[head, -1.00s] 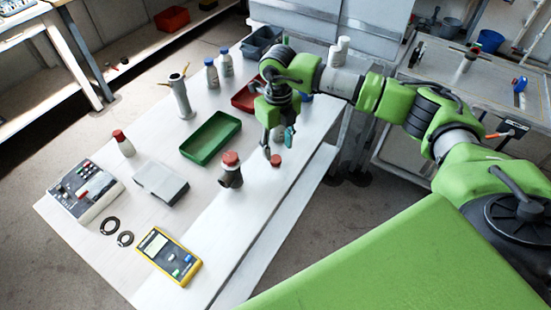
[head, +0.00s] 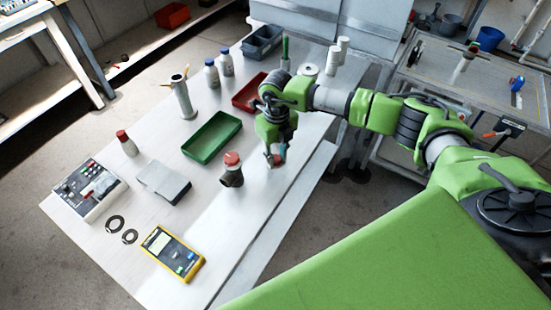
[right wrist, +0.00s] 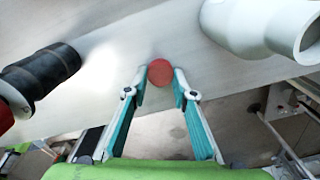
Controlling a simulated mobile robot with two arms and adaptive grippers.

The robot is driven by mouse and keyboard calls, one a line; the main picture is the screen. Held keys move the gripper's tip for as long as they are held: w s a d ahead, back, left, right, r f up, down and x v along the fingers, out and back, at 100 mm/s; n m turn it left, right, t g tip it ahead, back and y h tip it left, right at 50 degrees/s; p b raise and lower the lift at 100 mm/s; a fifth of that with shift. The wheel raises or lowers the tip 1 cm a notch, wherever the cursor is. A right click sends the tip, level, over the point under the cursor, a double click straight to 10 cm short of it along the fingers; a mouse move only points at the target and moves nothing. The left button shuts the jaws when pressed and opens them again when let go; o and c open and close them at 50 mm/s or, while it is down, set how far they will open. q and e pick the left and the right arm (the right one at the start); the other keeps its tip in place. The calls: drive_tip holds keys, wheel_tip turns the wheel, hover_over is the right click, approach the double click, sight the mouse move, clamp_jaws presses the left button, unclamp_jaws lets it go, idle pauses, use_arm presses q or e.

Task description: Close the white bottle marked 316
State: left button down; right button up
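A white bottle (right wrist: 250,22) with a bare, uncapped neck shows at the top right of that view; no number is readable. My left gripper is not in view.
The dark fitting also shows at the left of the wrist view (right wrist: 40,75). A green tray (head: 210,137), a grey box (head: 164,182) and a yellow meter (head: 172,254) stand further left. Blue-capped bottles (head: 226,64) are behind. The front strip of table is clear.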

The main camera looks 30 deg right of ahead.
sight(275, 161)
drive_tip(key=shift+c, duration=0.4)
drive_tip(key=shift+r+b, duration=0.5)
drive_tip(key=r, duration=0.1)
drive_tip(key=r+b, duration=0.1)
drive_tip(key=shift+s+a+r, duration=0.1)
drive_tip(key=shift+a+r, duration=0.2)
drive_tip(key=shift+r, duration=0.05)
drive_tip(key=s+a+r+b, duration=0.4)
drive_tip(key=s+a+r, duration=0.4)
drive_tip(key=a+r, duration=0.1)
drive_tip(key=shift+a+r+b, duration=0.2)
drive_tip(key=shift+a+b, duration=0.2)
drive_tip(key=shift+a, duration=0.45)
